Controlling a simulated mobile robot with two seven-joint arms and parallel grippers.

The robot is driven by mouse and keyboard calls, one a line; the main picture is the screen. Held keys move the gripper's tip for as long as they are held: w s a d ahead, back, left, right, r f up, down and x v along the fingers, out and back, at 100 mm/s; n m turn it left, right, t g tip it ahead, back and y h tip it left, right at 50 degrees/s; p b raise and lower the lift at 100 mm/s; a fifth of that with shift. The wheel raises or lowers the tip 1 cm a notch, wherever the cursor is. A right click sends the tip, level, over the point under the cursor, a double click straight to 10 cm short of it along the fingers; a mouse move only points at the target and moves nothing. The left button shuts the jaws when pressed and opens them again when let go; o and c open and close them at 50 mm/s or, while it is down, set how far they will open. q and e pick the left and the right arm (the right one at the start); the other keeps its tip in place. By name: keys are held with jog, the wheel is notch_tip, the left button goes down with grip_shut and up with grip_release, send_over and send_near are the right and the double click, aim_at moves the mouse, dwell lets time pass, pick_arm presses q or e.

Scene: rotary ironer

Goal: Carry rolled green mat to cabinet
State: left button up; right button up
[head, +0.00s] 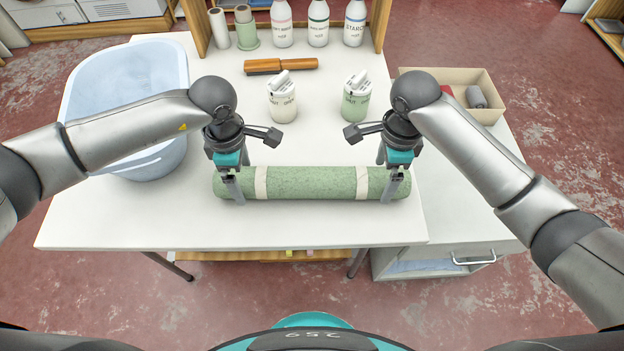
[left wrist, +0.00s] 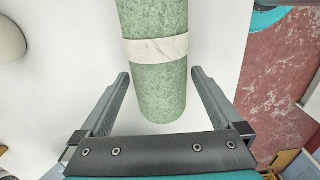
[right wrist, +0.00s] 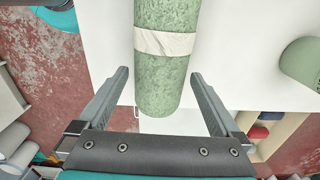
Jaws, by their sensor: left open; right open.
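The rolled green mat (head: 312,183), bound with two pale bands, lies crosswise near the front of the white table (head: 130,220). My left gripper (head: 236,190) is open over the mat's left end, with its fingers on either side of the roll. The left wrist view shows the mat (left wrist: 158,85) between the spread fingers. My right gripper (head: 390,188) is open over the right end in the same way. The right wrist view shows the mat (right wrist: 160,80) between its fingers. A low white cabinet (head: 455,200) with a drawer handle stands right of the table.
A pale blue tub (head: 85,90) stands at the table's left.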

pick_arm(q)
jog(key=shift+f, duration=1.25)
pick_arm(e)
jog(key=shift+f, duration=1.2)
pick_arm(q)
grip_shut()
pick_arm(e)
grip_shut()
pick_arm(q)
jog(key=shift+r, duration=0.1)
